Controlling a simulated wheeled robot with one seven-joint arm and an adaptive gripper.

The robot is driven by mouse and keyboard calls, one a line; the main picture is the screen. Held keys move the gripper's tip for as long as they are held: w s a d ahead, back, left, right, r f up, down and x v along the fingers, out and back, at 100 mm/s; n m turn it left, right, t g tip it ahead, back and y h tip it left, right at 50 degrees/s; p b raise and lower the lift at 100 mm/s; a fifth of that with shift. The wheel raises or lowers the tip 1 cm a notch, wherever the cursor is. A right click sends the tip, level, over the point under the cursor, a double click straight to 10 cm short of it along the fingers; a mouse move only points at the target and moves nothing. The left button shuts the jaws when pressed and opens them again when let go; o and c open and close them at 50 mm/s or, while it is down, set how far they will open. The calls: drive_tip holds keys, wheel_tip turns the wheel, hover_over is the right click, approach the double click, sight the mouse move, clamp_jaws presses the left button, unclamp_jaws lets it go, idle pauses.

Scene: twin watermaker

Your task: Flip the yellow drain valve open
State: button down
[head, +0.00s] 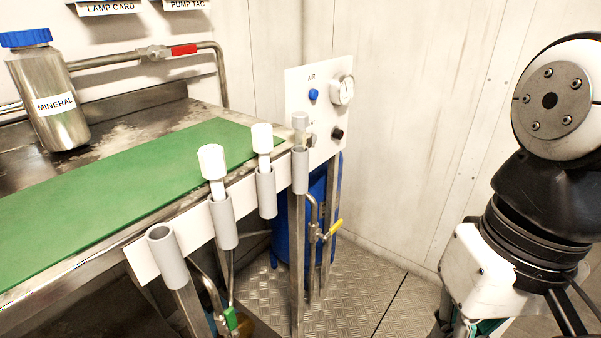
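The yellow drain valve handle (335,228) shows in the head view, low behind the front edge of the bench. It sits on a metal pipe with a valve body (315,233), beside a steel bench leg and in front of a blue tank (289,240). The handle slants up to the right, away from the pipe. My arm stands at the right of the view, clear of the valve, with open space between them. The fingers of my gripper are not visible; the arm runs out of the bottom edge.
The bench has a green mat (120,170) and a metal MINERAL bottle (50,100). A red-handled valve (184,50) is on the wall pipe. Checker-plate floor (375,290) is clear.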

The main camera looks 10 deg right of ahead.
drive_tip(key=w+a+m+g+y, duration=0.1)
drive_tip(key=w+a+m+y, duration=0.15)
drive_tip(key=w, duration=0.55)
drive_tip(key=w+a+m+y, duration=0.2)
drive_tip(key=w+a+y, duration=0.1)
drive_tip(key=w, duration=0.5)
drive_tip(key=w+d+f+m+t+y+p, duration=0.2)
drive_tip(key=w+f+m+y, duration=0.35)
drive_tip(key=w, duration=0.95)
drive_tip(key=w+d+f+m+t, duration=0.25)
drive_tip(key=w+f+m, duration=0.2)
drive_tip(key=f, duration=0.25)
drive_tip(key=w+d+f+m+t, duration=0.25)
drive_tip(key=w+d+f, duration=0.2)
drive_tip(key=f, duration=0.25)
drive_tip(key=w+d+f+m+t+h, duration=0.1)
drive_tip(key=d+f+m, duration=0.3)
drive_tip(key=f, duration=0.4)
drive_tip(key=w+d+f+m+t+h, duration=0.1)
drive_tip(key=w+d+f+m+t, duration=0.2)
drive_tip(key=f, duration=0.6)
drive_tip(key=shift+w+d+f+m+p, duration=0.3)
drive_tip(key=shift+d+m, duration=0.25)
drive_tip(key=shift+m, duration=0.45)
